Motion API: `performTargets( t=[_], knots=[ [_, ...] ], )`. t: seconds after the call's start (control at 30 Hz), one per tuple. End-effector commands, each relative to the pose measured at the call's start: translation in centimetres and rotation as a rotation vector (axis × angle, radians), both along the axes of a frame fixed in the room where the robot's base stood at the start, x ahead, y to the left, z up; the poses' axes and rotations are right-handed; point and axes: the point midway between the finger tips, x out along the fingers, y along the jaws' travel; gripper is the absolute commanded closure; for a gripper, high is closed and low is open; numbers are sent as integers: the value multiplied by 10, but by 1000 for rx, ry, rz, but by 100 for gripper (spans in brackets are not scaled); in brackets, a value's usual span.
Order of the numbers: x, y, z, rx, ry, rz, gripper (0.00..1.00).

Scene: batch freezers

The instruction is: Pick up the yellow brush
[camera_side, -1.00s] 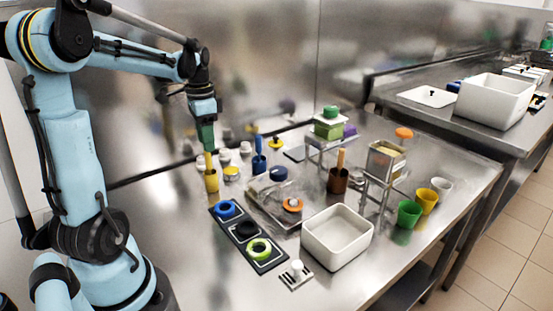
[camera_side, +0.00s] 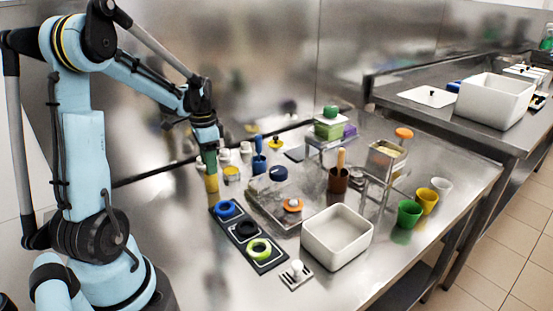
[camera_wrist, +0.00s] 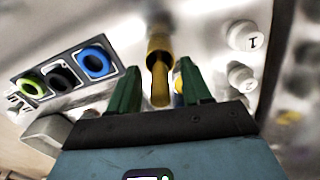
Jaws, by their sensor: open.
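The yellow brush stands handle-up in a yellow cup (camera_side: 211,184) at the left of the steel table. In the wrist view the brush handle (camera_wrist: 160,88) points up out of the yellow cup (camera_wrist: 158,42) and lies between my two green fingers. My gripper (camera_side: 209,162) is right above the cup, pointing down, and hides the handle in the side view. In the wrist view my gripper (camera_wrist: 158,78) is open, with a gap on each side of the handle.
A black tray (camera_side: 239,252) with blue, black and green rings lies in front of the cup. A blue brush (camera_side: 258,145) in its cup and white knobs (camera_side: 246,149) stand close behind to the right. A white bin (camera_side: 337,238) is at the front.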

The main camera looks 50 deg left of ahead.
Motion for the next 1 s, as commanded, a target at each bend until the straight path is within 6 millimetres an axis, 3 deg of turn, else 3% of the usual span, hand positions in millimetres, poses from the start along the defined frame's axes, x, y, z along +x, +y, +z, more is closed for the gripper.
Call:
performTargets(
  t=[0.07,0.37,0.77,1.0],
  knots=[
    [0,0,0,0,0,0,54],
    [0,0,0,0,0,0,100],
    [0,0,4,0,0,0,100],
    [0,0,23,0,0,0,100]
  ],
)
